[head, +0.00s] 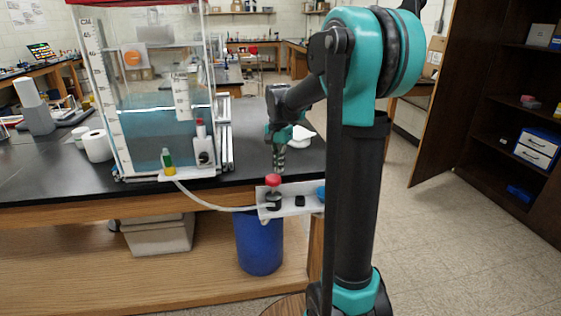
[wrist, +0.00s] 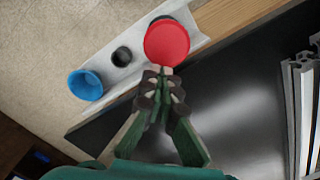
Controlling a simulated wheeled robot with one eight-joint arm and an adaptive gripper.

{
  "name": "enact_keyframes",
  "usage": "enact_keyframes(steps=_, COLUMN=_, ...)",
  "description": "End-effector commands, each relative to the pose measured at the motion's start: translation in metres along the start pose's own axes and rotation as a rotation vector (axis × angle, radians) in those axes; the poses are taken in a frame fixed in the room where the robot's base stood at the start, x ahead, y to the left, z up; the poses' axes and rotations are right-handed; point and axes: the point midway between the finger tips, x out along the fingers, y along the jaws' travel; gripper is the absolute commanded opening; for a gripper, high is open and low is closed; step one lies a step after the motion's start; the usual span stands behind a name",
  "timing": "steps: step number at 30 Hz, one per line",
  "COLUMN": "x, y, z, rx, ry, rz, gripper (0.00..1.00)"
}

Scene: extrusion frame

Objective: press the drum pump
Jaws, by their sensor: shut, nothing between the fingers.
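The drum pump has a round red cap (head: 273,180) on a black body (head: 273,201), mounted on a white shelf (head: 302,198) at the bench's front edge. The red cap also shows in the wrist view (wrist: 166,43). My gripper (head: 279,170) is shut and empty, pointing down just above the cap. In the wrist view the closed fingertips (wrist: 166,72) overlap the cap's near edge. I cannot tell whether they touch it. A pale hose (head: 210,203) runs from the pump to the tank. The pump's body is mostly hidden under the cap in the wrist view.
A blue drum (head: 260,243) stands below the shelf. A blue cup (wrist: 86,85) and a small black piece (wrist: 122,55) sit beside the pump. A tall clear tank (head: 150,120) with blue liquid stands on the black bench to the left. Metal extrusions (wrist: 305,110) stand close by.

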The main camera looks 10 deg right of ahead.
Motion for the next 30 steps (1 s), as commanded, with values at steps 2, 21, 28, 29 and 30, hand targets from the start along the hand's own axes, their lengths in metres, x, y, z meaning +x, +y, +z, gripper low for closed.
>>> enact_keyframes(steps=2, x=0.000, y=0.000, z=0.000, rx=0.000, ry=0.000, rz=0.000, gripper=0.00)
enact_keyframes(steps=21, x=0.050, y=0.000, z=-0.001, rx=0.000, ry=0.000, rz=0.000, gripper=0.00)
enact_keyframes(steps=28, x=0.051, y=0.000, z=-0.001, rx=0.000, ry=0.000, rz=0.000, gripper=0.00)
enact_keyframes(steps=29, x=0.051, y=0.000, z=-0.001, rx=0.000, ry=0.000, rz=0.000, gripper=0.00)
enact_keyframes(steps=30, x=0.051, y=0.000, z=-0.001, rx=0.000, ry=0.000, rz=0.000, gripper=0.00)
